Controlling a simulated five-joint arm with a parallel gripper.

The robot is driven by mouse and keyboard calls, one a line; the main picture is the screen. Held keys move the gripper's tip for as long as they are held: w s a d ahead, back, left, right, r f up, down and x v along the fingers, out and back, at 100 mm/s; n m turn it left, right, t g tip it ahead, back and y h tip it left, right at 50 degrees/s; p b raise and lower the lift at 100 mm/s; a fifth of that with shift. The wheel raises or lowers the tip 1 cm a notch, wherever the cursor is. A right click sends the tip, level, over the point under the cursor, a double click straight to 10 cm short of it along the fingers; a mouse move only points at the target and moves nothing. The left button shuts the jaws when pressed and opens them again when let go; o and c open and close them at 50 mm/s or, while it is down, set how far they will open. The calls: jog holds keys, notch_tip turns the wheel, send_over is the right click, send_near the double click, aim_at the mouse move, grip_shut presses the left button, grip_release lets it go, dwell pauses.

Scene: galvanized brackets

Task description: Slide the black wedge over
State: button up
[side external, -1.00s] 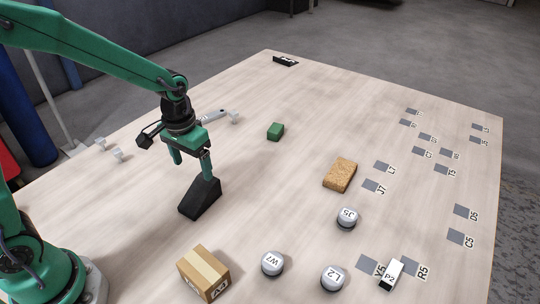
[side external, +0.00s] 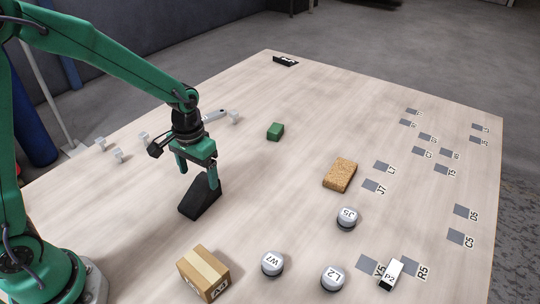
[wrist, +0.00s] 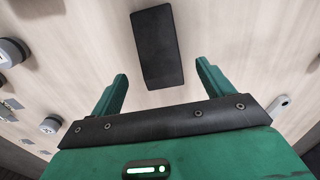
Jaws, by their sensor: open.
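The black wedge (side external: 200,197) stands on the wooden table, its slope falling toward the lower left in the side view. In the wrist view the wedge (wrist: 157,47) shows as a dark rectangle ahead of and between my fingers. My gripper (side external: 198,173) is open, fingers pointing down, close to the wedge's tall end. One finger overlaps the wedge in the side view; I cannot tell whether it touches. The wrist view also shows both fingers of my gripper (wrist: 161,80) apart with nothing between them.
A cardboard box (side external: 203,272) and several labelled grey domes, such as W7 (side external: 272,263), stand toward the front. A cork-coloured block (side external: 340,174) and a green block (side external: 275,131) lie farther right. Small metal pieces (side external: 118,156) sit at left. Grey labelled squares (side external: 370,186) mark the right side.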

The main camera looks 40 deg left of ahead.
aim_at(201, 186)
jog(key=shift+f, duration=3.4)
jog(key=c, duration=1.4)
jog(key=shift+w, duration=0.15)
jog(key=shift+w, duration=9.85)
